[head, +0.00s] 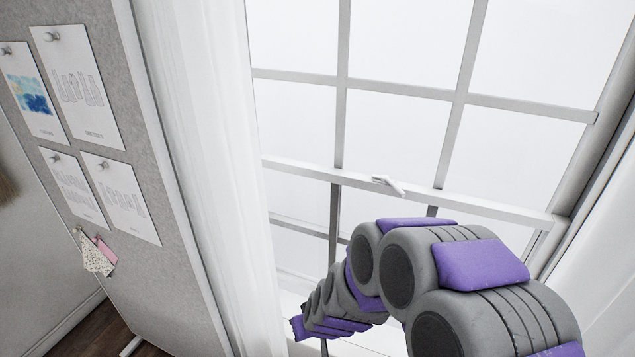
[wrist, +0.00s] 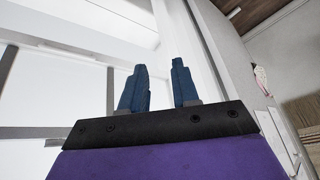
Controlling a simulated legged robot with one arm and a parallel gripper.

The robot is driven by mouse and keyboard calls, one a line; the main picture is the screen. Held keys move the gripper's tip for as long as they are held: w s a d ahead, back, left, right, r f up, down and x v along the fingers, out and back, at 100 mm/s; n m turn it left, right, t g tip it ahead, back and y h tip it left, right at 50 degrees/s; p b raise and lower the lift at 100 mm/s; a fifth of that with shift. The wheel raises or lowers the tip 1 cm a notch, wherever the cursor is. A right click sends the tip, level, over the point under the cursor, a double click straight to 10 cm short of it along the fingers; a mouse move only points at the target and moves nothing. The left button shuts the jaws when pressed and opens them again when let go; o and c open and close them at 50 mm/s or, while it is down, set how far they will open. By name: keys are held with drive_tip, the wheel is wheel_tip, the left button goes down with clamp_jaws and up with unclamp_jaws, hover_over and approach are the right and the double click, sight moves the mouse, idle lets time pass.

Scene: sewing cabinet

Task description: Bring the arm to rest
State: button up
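My arm, grey with purple pads, reaches from the lower right towards the window in the head view; its gripper end is not clear there. In the wrist view my gripper (wrist: 160,88) has two blue fingers standing apart on a dark mount. The gap between them is empty, and only the pale window frame and curtain area show behind. Nothing is held.
A window (head: 400,130) with a white latch (head: 388,184) fills the middle and right of the head view. A white curtain (head: 205,150) hangs left of it. A grey pinboard (head: 120,180) with pinned papers and fabric swatches (head: 95,257) stands at left.

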drive_tip(key=s+d+r+m+g+h, duration=0.1)
drive_tip(key=s+d+r+g, duration=0.1)
drive_tip(key=s+d+r, duration=0.3)
drive_tip(key=s+d+r+m+g+h+b, duration=0.1)
drive_tip(key=s+d+r, duration=0.4)
drive_tip(key=s, duration=0.8)
drive_tip(key=s+d+r+m+g+h, duration=0.1)
drive_tip(key=s+d+r, duration=0.4)
drive_tip(key=s, duration=0.5)
drive_tip(key=shift+d+m+g, duration=0.8)
drive_tip(key=shift+g, duration=0.4)
